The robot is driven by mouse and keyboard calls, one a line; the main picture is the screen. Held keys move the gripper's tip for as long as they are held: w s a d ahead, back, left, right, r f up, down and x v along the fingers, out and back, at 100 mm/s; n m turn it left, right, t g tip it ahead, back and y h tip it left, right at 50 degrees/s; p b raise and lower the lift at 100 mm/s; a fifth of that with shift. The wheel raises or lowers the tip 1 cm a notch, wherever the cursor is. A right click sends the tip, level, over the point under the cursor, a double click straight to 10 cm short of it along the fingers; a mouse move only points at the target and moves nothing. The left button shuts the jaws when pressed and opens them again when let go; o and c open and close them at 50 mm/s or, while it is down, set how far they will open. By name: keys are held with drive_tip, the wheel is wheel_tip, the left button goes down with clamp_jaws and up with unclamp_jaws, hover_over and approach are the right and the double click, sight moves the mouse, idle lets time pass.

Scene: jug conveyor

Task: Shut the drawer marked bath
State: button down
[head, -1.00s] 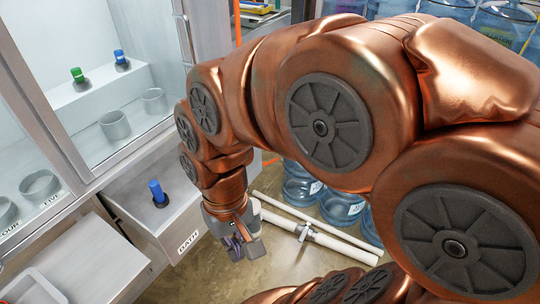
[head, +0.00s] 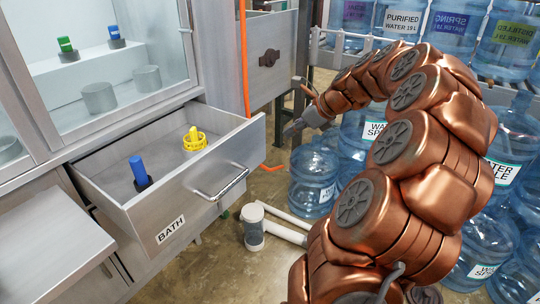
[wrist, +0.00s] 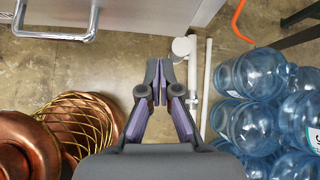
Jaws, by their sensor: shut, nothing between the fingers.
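The drawer marked BATH (head: 192,190) stands pulled out of the cabinet in the head view. Its front has a silver bar handle (head: 222,186) and the BATH label at the lower left. In the wrist view part of the drawer front and the handle (wrist: 60,30) show at the top left. My gripper (head: 289,131) is to the right of the drawer, in front of its face and apart from it. In the wrist view the gripper (wrist: 158,82) is shut and empty over the floor.
Large blue water jugs (head: 315,178) stand to the right of my gripper, several more on a rack behind. White pipes (head: 275,225) lie on the floor by the drawer. Another drawer front (head: 270,60) is at the back.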

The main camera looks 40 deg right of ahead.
drive_tip(key=d+f+m, duration=0.2)
drive_tip(key=d, duration=0.1)
drive_tip(key=b, duration=0.4)
approach(263, 143)
drive_tip(key=shift+t+h, duration=0.3)
drive_tip(key=x, duration=0.6)
drive_tip(key=shift+s+a+f, duration=0.15)
drive_tip(key=shift+a+f, duration=0.1)
drive_tip(key=shift+f, duration=0.25)
drive_tip(key=shift+r+p, duration=0.15)
drive_tip(key=shift+p, duration=0.3)
